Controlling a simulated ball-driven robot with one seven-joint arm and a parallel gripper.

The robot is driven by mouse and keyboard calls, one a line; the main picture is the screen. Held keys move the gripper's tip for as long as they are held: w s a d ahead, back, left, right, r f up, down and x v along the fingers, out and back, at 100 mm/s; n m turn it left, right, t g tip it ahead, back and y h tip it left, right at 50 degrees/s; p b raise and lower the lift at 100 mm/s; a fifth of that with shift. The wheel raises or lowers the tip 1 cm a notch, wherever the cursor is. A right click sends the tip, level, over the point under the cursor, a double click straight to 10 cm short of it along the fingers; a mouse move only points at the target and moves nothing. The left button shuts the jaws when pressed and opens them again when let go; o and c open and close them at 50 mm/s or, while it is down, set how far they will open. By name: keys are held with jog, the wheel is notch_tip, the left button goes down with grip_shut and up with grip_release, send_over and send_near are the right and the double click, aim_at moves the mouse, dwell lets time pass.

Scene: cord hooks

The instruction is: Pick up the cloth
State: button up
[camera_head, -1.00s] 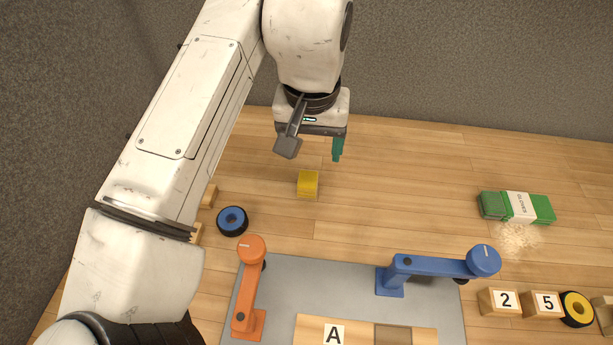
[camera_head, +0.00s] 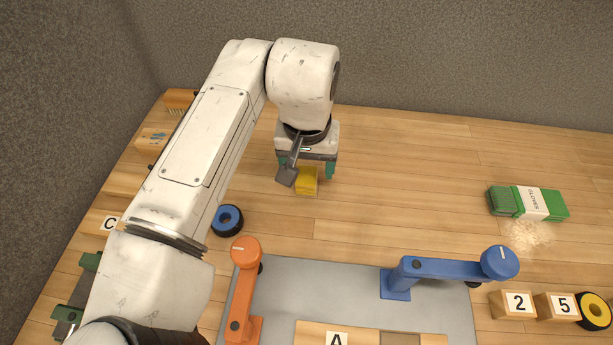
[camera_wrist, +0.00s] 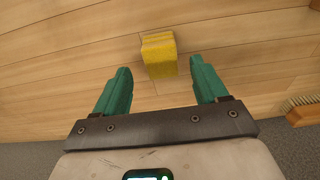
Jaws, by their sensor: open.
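The cloth is a small yellow folded block (camera_head: 307,182) lying on the wooden table, and it also shows in the wrist view (camera_wrist: 158,56). My gripper (camera_head: 305,168) is open above and just behind it, with its teal fingers pointing down. In the wrist view my gripper (camera_wrist: 160,76) has its two fingers spread apart, one to each side of the cloth's line. The cloth sits between and slightly beyond the fingertips, touching neither as far as I can tell. In the head view, part of my wrist hides the cloth's left edge.
A blue-and-black tape roll (camera_head: 227,220) lies left of the cloth. An orange clamp-like arm (camera_head: 241,290) and a blue one (camera_head: 450,267) stand on a grey mat (camera_head: 320,285) in front. A brush (camera_wrist: 302,108) is right in the wrist view.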

aim_at(306, 175)
jog(key=shift+w+a+f, duration=0.1)
jog(key=shift+f, duration=1.85)
jog(key=shift+c, duration=0.3)
jog(key=c, duration=1)
jog(key=shift+r, duration=0.1)
